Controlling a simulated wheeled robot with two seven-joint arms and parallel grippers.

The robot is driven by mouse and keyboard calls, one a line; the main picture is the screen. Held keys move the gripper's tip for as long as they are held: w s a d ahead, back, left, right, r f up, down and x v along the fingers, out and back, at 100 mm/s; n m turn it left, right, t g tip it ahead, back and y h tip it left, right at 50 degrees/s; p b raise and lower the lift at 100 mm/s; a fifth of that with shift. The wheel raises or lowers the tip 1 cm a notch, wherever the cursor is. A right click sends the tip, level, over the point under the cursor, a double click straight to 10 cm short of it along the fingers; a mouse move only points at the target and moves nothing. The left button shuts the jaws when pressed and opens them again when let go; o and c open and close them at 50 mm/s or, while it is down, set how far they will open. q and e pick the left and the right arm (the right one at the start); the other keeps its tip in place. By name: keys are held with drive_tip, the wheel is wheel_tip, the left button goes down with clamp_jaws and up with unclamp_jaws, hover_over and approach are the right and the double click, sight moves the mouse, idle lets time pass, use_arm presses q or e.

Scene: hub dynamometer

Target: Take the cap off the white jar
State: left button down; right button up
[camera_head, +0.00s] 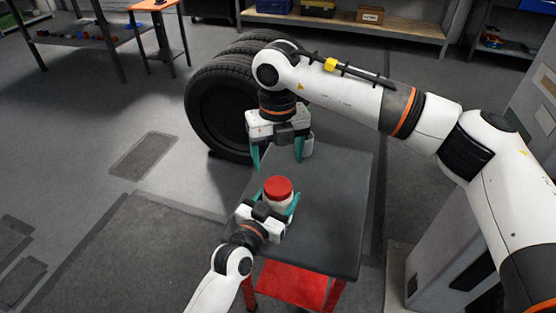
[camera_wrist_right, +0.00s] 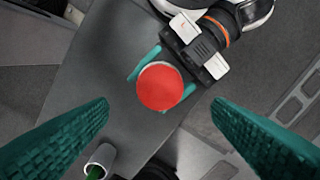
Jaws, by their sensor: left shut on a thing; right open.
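The white jar (camera_head: 271,202) stands upright on the small dark-topped table, with its red cap (camera_head: 277,187) on top. In the right wrist view the round red cap (camera_wrist_right: 160,87) hides nearly all of the jar. My left gripper (camera_head: 278,204) is shut on the jar's body from the near side, teal fingers on either side below the cap. My right gripper (camera_head: 277,164) points down above and slightly behind the jar, open and empty. In the right wrist view its teal fingers (camera_wrist_right: 160,104) are wide apart, with the cap between and beyond them.
The table (camera_head: 335,215) has bare room right of the jar. A pale open cylinder (camera_wrist_right: 101,160) with something green inside stands near one right finger in the right wrist view. Large black tyres (camera_head: 215,105) stand behind the table. Shelves (camera_head: 345,27) line the back.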

sight(278, 185)
drive_tip(key=m, duration=0.6)
drive_tip(key=shift+m, duration=0.3)
drive_tip(key=m, duration=0.4)
drive_tip(key=shift+m, duration=0.3)
drive_tip(key=shift+f, duration=4.05)
